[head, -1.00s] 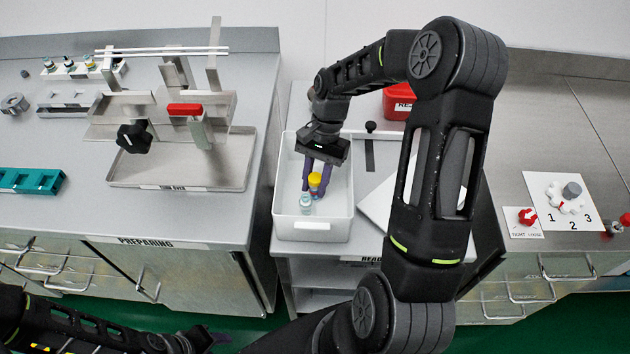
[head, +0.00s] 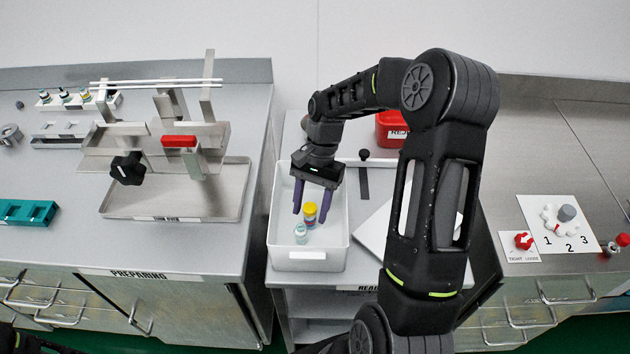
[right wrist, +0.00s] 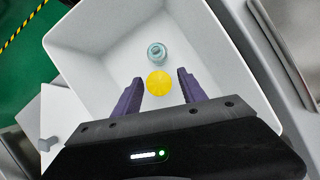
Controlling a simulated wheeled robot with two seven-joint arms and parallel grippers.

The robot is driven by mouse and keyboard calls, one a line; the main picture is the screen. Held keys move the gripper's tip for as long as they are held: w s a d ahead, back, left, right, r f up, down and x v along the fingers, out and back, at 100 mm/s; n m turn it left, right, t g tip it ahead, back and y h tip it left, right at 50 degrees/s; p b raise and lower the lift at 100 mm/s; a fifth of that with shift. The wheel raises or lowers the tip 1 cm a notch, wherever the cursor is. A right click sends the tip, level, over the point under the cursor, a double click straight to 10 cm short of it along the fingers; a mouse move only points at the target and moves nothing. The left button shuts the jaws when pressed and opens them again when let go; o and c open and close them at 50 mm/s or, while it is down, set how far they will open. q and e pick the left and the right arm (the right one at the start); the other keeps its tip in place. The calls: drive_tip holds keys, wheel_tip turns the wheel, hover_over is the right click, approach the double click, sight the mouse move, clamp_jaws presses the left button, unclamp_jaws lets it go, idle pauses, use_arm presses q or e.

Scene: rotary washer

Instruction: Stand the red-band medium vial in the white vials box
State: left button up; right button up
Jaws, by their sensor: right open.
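A yellow-capped vial (head: 310,209) stands upright inside the white box (head: 309,254). Its band is too small to read surely. In the right wrist view, the round yellow cap (right wrist: 159,82) is seen from above. A pale blue-capped vial (head: 301,233) stands close in front of it in the box. My right gripper (head: 310,215) is open, its purple fingers apart on either side of the yellow-capped vial. In the right wrist view, gaps show between the cap and both fingers. My left gripper is not in view.
A rack with several vials (head: 75,98) stands at the back left. A metal stand with a red handle (head: 179,141) is left of the box. A red bin (head: 392,128) is behind right. The box has free floor around the two vials. Its walls rise around my fingers.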

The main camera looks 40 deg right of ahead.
drive_tip(key=b+v, duration=0.1)
drive_tip(key=v, duration=0.9)
drive_tip(key=shift+r, duration=0.3)
idle(1.0)
